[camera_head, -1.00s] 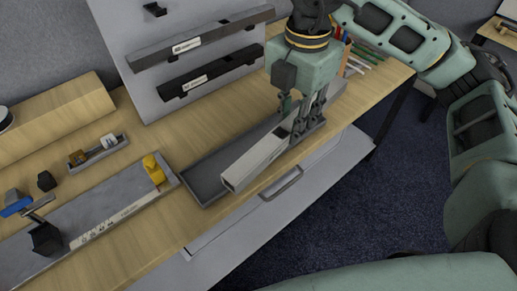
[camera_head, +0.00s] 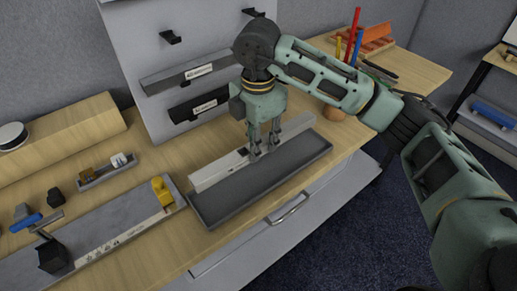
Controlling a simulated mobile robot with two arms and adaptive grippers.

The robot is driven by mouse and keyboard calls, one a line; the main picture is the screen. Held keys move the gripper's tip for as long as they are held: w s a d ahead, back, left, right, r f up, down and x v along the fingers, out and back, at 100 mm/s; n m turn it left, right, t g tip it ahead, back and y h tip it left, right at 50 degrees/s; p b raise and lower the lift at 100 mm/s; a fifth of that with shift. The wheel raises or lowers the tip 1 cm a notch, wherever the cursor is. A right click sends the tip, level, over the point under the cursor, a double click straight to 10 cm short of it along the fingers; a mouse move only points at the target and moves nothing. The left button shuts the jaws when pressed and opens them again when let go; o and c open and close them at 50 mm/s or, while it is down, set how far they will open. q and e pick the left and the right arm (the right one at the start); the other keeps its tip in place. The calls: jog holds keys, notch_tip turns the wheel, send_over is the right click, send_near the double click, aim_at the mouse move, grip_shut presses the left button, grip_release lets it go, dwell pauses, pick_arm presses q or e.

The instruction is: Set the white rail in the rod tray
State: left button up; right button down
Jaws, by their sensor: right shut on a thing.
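The white rail (camera_head: 220,168) is a long pale bar. My right gripper (camera_head: 264,151) is shut on it near its middle, from above. The rod tray (camera_head: 268,179) is a long, shallow dark grey tray on the wooden table, and its visible floor is bare. The rail runs roughly parallel to the tray, along its far long side. I cannot tell whether the rail touches the tray or is held above or behind its far wall. My left gripper is not in view.
A grey board (camera_head: 128,60) with two dark bars stands behind the tray. A long grey base with a yellow block (camera_head: 162,191) lies left of the tray. A small parts tray (camera_head: 107,171) sits further back. An orange rack (camera_head: 365,38) and upright coloured rods stand at the far right.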

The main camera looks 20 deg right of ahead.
notch_tip(320, 180, down, 3)
jog(key=shift+d+f+p, duration=0.1)
jog(key=shift+f+p, duration=0.05)
jog(key=shift+p, duration=0.2)
jog(key=shift+f, duration=0.1)
jog(key=shift+f+b, duration=0.55)
jog(key=shift+f, duration=0.05)
jog(key=c, duration=1.4)
grip_release()
notch_tip(320, 180, up, 13)
jog(key=shift+r, duration=0.15)
